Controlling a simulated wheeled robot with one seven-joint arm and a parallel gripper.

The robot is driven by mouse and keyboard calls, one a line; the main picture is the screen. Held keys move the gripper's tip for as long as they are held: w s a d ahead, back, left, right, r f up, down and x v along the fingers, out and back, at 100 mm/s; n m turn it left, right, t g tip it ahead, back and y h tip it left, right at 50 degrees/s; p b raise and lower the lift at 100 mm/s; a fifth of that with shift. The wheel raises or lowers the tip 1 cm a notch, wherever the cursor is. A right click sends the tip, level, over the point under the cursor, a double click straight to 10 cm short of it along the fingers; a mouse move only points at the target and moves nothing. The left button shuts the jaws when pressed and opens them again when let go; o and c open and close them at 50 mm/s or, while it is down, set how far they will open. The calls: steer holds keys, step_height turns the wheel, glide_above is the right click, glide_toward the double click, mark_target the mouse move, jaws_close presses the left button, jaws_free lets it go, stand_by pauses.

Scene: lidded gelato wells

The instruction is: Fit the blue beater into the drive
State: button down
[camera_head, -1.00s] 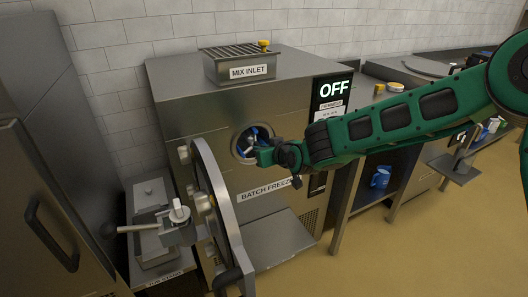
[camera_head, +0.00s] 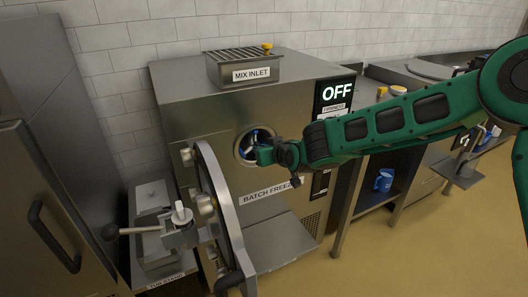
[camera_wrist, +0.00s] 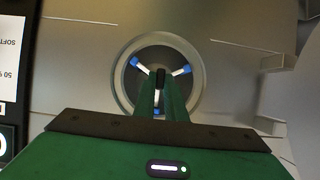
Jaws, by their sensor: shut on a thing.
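The blue beater (camera_wrist: 184,70) has blue-tipped pale arms and sits within the round opening of the batch freezer, in the wrist view. In the head view only a bit of the beater (camera_head: 252,139) shows in the opening. My gripper (camera_wrist: 160,80) is shut on the beater's middle, with its fingers reaching into the opening. In the head view my gripper (camera_head: 262,152) is right at the opening. The drive is hidden behind the beater and fingers, so I cannot tell whether the two are engaged. The batch freezer (camera_head: 190,105) reads OFF.
The freezer's round door (camera_head: 222,205) stands open to the left of the opening, with a handle and clamp (camera_head: 180,230). A mix inlet (camera_head: 240,68) is on top. A blue jug (camera_head: 383,181) is on a shelf at right.

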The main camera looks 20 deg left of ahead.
mark_target(259, 145)
steer(key=shift+w+a, duration=1.15)
steer(key=shift+a, duration=0.2)
stand_by(0.5)
steer(key=c, duration=1.7)
jaws_free()
steer(key=shift+c, duration=0.2)
steer(key=shift+d, duration=0.1)
steer(key=shift+v, duration=2.5)
steer(key=shift+s, duration=0.1)
